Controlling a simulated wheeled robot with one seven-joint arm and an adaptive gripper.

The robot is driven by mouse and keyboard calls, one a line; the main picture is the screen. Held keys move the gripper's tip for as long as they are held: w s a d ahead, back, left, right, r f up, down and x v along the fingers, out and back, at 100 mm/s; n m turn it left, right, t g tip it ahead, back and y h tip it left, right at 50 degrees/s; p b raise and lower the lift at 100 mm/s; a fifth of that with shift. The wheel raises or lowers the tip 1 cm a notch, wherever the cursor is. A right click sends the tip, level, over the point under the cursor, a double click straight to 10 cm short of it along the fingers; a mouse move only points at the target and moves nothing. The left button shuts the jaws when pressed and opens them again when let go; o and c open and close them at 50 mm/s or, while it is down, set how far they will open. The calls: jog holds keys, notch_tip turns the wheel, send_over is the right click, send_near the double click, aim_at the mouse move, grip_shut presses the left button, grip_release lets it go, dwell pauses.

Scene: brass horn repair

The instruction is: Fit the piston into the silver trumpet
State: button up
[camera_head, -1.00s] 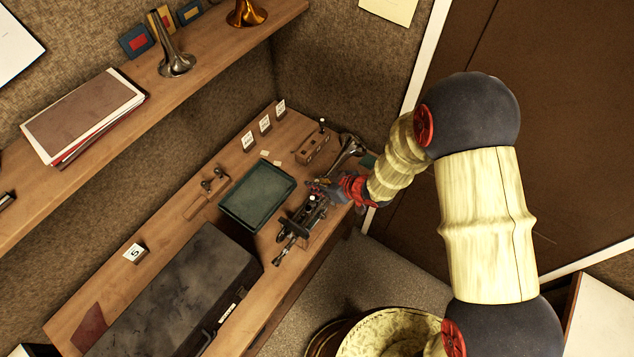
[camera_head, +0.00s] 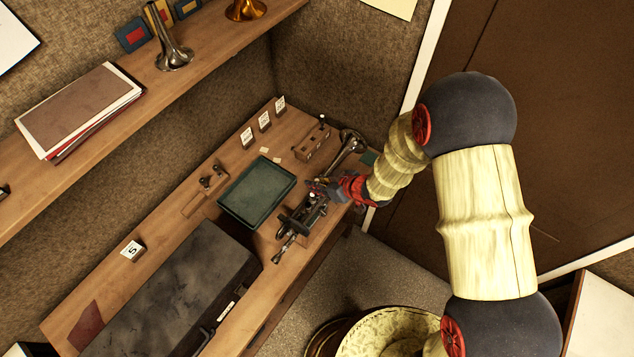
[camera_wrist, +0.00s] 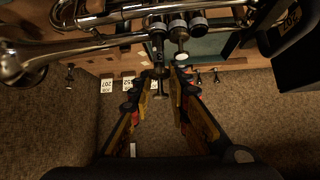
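The silver trumpet (camera_wrist: 118,14) lies across the top of the wrist view, its bell at the left and its valves at the upper middle. In the head view the trumpet (camera_head: 350,146) is on the bench's right end, partly behind my gripper (camera_head: 325,187). In the wrist view a dark piston-like part with a stem (camera_wrist: 159,84) stands out from the leftmost valve, farther than the neighbouring valve's button (camera_wrist: 181,58). My gripper (camera_wrist: 162,76) has one finger on each side of this part. Whether the fingers press on it, and how deep it sits, I cannot tell.
A green tray (camera_head: 243,223) lies left of my gripper, with a dark case (camera_head: 180,292) farther left. A wooden block (camera_head: 312,141) and several number cards (camera_head: 264,122) stand behind. A shelf (camera_head: 215,42) runs above the bench (camera_head: 150,273). A drum-like bin (camera_head: 392,335) stands on the floor.

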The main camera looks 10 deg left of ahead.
jog(key=o, duration=0.5)
jog(key=shift+s+f, duration=0.15)
jog(key=shift+f, duration=0.05)
jog(key=shift+o, duration=0.2)
jog(key=v, duration=1.2)
